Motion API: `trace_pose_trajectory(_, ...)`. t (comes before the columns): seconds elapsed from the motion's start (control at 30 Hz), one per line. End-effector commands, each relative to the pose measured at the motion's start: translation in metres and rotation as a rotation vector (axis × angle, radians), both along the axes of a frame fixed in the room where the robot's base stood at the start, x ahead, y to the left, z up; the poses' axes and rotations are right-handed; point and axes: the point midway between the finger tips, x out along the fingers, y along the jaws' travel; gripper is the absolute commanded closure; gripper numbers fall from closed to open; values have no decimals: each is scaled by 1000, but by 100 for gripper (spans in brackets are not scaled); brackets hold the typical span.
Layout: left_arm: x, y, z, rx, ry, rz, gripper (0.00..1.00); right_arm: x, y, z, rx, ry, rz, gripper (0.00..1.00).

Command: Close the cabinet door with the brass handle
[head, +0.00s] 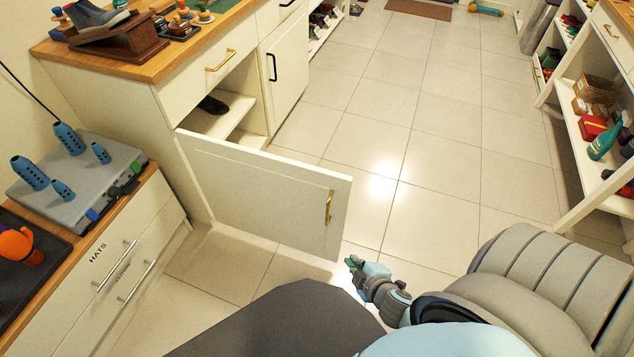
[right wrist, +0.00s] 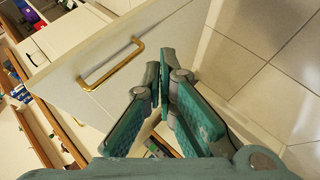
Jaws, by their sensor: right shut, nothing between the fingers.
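The white cabinet door (head: 262,200) with the brass handle (head: 329,207) stands wide open, swung out from the cabinet on the left. The open compartment (head: 225,125) shows a shelf and a dark shoe (head: 212,105). My right gripper (head: 352,262) is just below and right of the door's free lower corner in the head view. In the right wrist view, the gripper (right wrist: 163,80) is shut and empty, with the door (right wrist: 145,45) and its brass handle (right wrist: 111,64) ahead, to the left of the fingertips. I cannot tell whether the fingertips touch the door. My left gripper is not in view.
A neighbouring cabinet door with a black handle (head: 272,67) is shut. A drawer with a brass handle (head: 221,60) sits above the open compartment. A HATS drawer unit (head: 125,255) stands at the left and a shoe rack (head: 575,130) at the right. The tiled floor (head: 430,130) between is clear.

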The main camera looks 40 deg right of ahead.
Motion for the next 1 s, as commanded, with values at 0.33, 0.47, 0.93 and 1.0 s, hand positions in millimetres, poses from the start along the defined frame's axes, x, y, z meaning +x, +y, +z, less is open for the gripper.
trace_pose_trajectory(0.33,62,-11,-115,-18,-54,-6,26,90,20,72,-564,-499,265,100)
trace_pose_trajectory(0.47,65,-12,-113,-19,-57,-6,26,94,22,91,-609,-537,273,100)
trace_pose_trajectory(0.93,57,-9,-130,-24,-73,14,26,181,8,92,-606,-537,272,100)
trace_pose_trajectory(1.0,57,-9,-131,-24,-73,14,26,194,3,90,-608,-536,273,100)
